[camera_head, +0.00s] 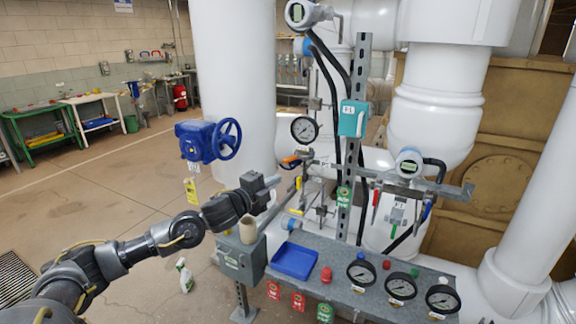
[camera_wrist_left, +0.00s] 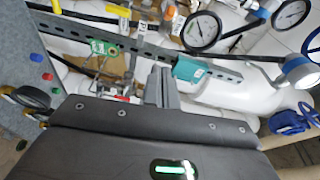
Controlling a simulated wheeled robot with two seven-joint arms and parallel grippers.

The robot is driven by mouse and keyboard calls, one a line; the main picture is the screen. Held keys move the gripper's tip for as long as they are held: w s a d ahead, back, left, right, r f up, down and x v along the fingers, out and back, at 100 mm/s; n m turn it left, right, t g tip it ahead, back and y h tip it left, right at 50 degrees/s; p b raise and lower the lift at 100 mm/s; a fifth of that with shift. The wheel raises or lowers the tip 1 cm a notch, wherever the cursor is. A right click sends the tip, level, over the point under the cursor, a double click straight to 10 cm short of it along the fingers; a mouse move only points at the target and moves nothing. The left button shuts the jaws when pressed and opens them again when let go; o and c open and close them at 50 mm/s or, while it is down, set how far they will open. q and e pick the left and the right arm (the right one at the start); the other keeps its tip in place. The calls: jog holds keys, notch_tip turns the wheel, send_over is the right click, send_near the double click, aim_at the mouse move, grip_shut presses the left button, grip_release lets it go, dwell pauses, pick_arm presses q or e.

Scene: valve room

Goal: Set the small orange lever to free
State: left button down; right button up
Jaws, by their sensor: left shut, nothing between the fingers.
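The small orange lever (camera_head: 290,160) sits on the thin pipework left of the upright metal strut, just below the round gauge in the head view. It points to the left. My left gripper (camera_head: 272,181) is just below and to the left of it, apart from it as far as I can see. In the left wrist view its fingers (camera_wrist_left: 161,86) are together and hold nothing. My right gripper is in neither view.
A blue handwheel valve (camera_head: 209,140) is left of the lever. The metal strut (camera_head: 350,190) carries a teal box (camera_head: 353,118). Yellow handles (camera_head: 298,183) are close to my gripper. Below is a grey bench with a blue tray (camera_head: 294,260) and several gauges. Open floor lies left.

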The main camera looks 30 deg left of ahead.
aim_at(290, 159)
pick_arm(q)
jog(key=w+a+p, duration=0.1)
jog(key=w+p, duration=0.4)
jog(key=w, duration=0.6)
jog(key=shift+w+m+p, duration=0.25)
jog(key=shift+m+p, duration=0.05)
jog(key=shift+p, duration=0.1)
jog(key=shift+a, duration=0.1)
